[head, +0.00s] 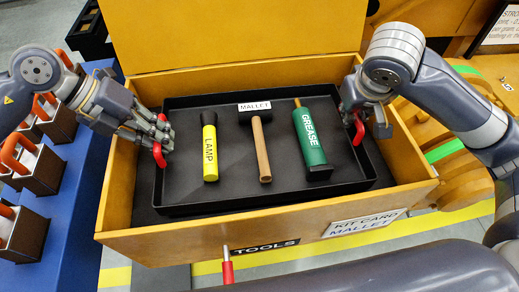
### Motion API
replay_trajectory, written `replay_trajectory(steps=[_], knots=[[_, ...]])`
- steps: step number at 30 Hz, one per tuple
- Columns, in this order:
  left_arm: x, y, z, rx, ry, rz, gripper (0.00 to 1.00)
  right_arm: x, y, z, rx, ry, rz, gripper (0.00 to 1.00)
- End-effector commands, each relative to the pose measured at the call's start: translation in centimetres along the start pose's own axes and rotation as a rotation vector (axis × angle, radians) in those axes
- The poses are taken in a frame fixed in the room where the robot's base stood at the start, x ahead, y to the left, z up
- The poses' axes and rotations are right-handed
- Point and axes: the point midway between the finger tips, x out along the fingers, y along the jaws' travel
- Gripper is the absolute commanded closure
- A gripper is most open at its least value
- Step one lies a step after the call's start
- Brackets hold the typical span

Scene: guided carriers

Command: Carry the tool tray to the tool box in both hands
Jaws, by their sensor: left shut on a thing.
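The black tool tray (234,160) is inside the orange tool box (195,240), with the box walls around it. In the tray lie a yellow lamp (210,152), a mallet (262,150) with a dark head and wooden handle, and a green grease tube (310,140). My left gripper (160,143) is shut on the tray's left wall, a red-tipped finger showing inside. My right gripper (366,126) is at the tray's right wall, one red fingertip inside; its grip is partly hidden. Whether the tray touches the box floor is not clear.
The box lid (235,35) stands open behind. A "KIT CARD MALLET" label (364,223) and a "TOOLS" label (264,246) are on the front. A red-handled tool (228,268) shows below the box.

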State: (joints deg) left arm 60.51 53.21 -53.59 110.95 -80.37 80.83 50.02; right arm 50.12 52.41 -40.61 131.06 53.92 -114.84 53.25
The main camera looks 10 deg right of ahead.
Motion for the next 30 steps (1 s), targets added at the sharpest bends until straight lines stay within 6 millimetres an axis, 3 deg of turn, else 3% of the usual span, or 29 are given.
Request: replay_trajectory(steps=[1,11,12,14,25,30], knots=[[-0.1,0.6,0.2,-0.005,-0.007,0.010,1.00,0.2,0.7,-0.1,0.014,0.003,0.020,1.00],[0.9,1.2,0.2,-0.005,-0.007,0.010,1.00,1.3,0.5,0.4,0.014,0.003,0.020,1.00],[0.9,1.4,0.1,-0.007,-0.003,0.015,0.82,1.2,0.5,0.5,0.012,-0.003,0.020,0.79],[0.9,1.3,0.1,-0.007,-0.003,0.014,0.69,1.2,0.4,0.5,0.010,-0.004,0.019,0.68],[0.7,1.0,0.0,-0.003,0.000,0.007,0.68,1.2,0.0,0.5,0.003,-0.003,0.009,0.68],[-1.6,0.9,0.1,-0.003,-0.004,0.006,0.68,1.2,0.0,0.5,0.002,-0.003,0.007,0.68]])
